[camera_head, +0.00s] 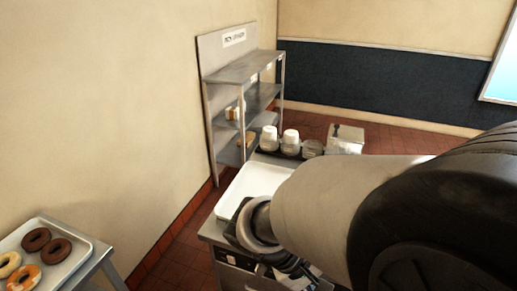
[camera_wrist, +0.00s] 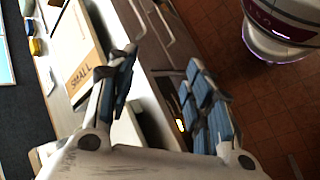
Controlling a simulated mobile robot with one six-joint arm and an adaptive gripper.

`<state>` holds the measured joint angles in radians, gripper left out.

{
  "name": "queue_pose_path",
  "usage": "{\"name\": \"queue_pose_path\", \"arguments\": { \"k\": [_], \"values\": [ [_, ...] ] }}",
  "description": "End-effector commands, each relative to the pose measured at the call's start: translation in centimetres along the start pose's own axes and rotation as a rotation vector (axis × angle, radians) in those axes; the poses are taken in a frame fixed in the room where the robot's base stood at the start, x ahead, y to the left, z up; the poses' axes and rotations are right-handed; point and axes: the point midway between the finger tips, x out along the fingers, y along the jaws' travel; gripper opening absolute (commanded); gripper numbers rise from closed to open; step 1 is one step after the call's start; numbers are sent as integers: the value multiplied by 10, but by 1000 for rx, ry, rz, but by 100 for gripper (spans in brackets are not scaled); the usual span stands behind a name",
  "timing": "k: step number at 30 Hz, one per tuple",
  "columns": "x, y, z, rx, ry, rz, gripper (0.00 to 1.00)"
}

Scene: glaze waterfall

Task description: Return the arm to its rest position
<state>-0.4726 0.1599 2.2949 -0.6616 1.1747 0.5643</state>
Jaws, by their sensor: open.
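My gripper (camera_wrist: 162,80) is open in the wrist view, with its two blue-padded fingers well apart. Nothing is held between the fingers. Behind them are the front of a counter with handled drawers (camera_wrist: 150,35) and a strip of tiled floor. In the head view my arm (camera_head: 330,205) reaches in from the right edge, large and close, across the counter. Its far end lies over the front part of the counter, and the fingers cannot be made out clearly there.
A white tray (camera_head: 250,182) lies on the counter, partly behind my arm. White cup stacks (camera_head: 290,139) and a metal box (camera_head: 346,138) stand behind it. A metal shelf (camera_head: 243,70) stands by the wall. A doughnut tray (camera_head: 78,258) is lower left. A "SMALL" board (camera_wrist: 78,55) lies beside one finger.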

Motion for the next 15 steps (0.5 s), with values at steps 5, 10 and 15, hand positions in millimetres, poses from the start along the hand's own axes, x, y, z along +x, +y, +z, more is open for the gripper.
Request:
{"name": "queue_pose_path", "arguments": {
  "k": [5, 10, 15],
  "values": [
    [-17, 14, 42, 150, 83, -261, 47],
    [-38, 18, 69, 279, 231, -457, 47],
    [-60, 21, 85, 388, 400, -573, 47]
  ]
}}
